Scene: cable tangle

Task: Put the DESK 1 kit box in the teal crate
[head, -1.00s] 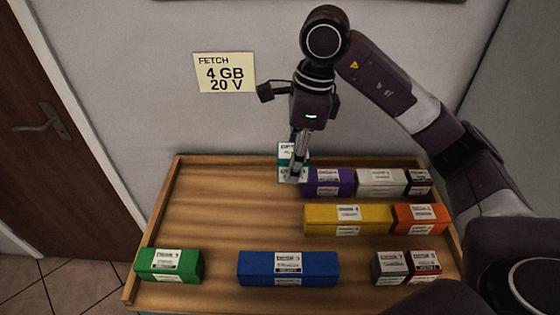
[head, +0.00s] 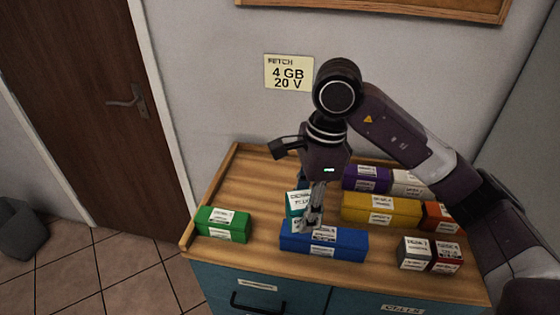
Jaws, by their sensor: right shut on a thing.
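My right gripper (head: 312,216) is shut on a teal box (head: 294,208) with white labels. The fingers hide part of the box, and its label is too small to read for certain. The teal box shows just behind and above the left part of the blue box (head: 349,244); whether it touches that box or the top I cannot tell. I cannot make out for certain which box is marked DESK 1. No teal crate is in view. My left gripper is not in view.
Green (head: 222,225), yellow (head: 381,210), purple (head: 366,178), grey (head: 414,252), dark red (head: 447,258), orange (head: 438,216) and white (head: 409,184) boxes stand on the rimmed wooden top (head: 245,180). A dark grey bin (head: 20,230) stands on the floor at left, near a door (head: 80,110).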

